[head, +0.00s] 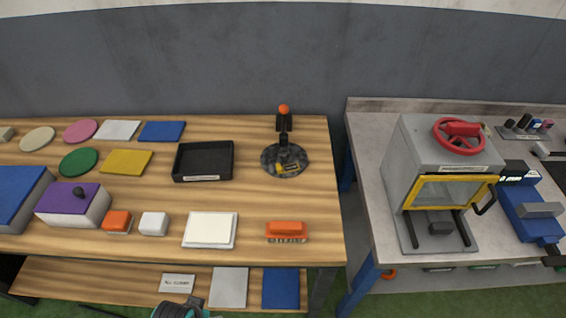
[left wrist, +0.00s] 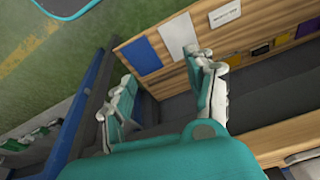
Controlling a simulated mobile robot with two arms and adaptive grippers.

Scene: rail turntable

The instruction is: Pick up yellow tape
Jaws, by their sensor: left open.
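No roll clearly recognisable as yellow tape shows. A flat yellow square (head: 126,161) lies on the wooden table, left of a black tray. Part of my left arm shows at the head view's bottom edge. My right gripper is not in view.
The wooden table (head: 262,205) also holds the black tray (head: 204,178), coloured discs and blocks. A lower shelf (head: 130,285) carries white and blue plates and a label. A grey bench (head: 372,160) with a yellow-framed machine (head: 440,165) stands right, past a gap.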

